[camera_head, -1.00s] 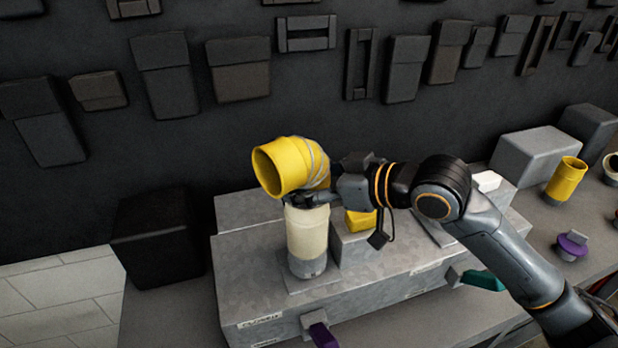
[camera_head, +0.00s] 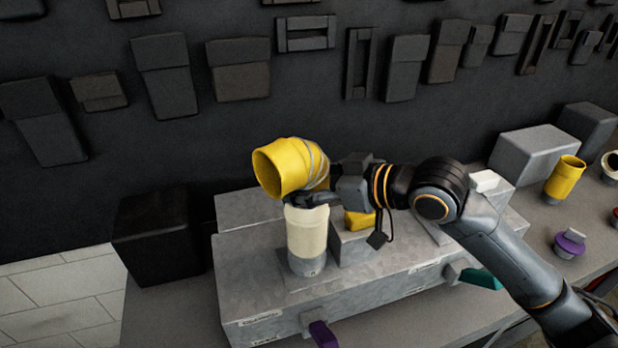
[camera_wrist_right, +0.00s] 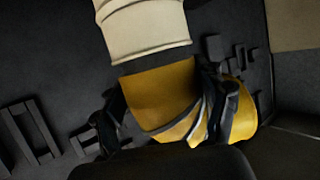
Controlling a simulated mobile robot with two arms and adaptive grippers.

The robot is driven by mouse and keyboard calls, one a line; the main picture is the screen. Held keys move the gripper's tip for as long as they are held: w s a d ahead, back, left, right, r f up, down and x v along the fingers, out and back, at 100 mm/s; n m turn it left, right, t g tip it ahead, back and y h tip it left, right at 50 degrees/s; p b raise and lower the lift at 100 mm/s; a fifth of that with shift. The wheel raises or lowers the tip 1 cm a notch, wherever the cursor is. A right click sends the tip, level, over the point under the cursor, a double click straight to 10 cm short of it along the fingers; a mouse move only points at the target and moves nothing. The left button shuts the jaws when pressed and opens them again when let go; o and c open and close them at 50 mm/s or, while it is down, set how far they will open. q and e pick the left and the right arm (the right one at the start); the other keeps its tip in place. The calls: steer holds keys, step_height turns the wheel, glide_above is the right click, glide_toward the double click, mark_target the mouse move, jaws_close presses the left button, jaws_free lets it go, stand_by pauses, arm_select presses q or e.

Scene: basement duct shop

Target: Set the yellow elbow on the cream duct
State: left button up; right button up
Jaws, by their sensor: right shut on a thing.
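The yellow elbow (camera_head: 285,168) is held over the top of the upright cream duct (camera_head: 307,235), with its open mouth facing left. My right gripper (camera_head: 312,199) reaches in from the right and is shut around the elbow. In the right wrist view the gripper (camera_wrist_right: 168,105) has a finger on each side of the elbow (camera_wrist_right: 160,95). The elbow's lower end is close to the rim of the cream duct (camera_wrist_right: 145,28), and the two rims look slightly tilted to each other. I cannot tell whether they touch. My left gripper is not in view.
The duct stands on a grey metal box (camera_head: 350,293). A purple handle (camera_head: 322,334) and a teal one (camera_head: 481,278) stick out in front. Another yellow tube (camera_head: 565,178) and a purple-topped piece (camera_head: 569,243) stand at right. A dark wall is behind.

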steer(key=shift+f+b, duration=0.3)
steer(key=shift+f, duration=0.25)
stand_by(0.4)
steer(key=o, duration=1)
steer(key=shift+d, duration=0.1)
steer(key=shift+s+d+r+p, duration=0.35)
steer(key=shift+d+p, duration=0.05)
steer(key=shift+d, duration=0.05)
steer(key=shift+p+v, duration=0.8)
steer(key=shift+v, duration=1.25)
steer(key=p, duration=0.1)
glide_toward(326, 187)
steer(key=x, duration=0.2)
steer(key=shift+a+f, duration=0.1)
steer(key=shift+a, duration=0.2)
